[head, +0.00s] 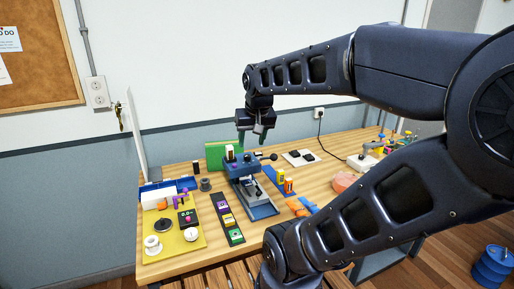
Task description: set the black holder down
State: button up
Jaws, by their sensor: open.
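My gripper (251,140) points down with its fingers apart. It appears above the back of the workbench, over the blue press-like device (240,170), with nothing visible between the fingers. I cannot tell for sure that this strip is the holder named in the task.
A yellow mat (180,245) with a scale and spools lies at the left. A blue bin (155,194) stands behind it. A green block (215,153) is near the wall. A white plate (291,160) with black pieces lies at the back.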

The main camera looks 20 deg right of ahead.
jog(key=shift+s+d+f+n, duration=0.1)
jog(key=shift+s+f+n, duration=0.25)
jog(key=shift+s, duration=0.5)
jog(key=shift+s+d+f+n, duration=0.1)
jog(key=shift+s+f+n, duration=0.25)
jog(key=shift+s, duration=0.5)
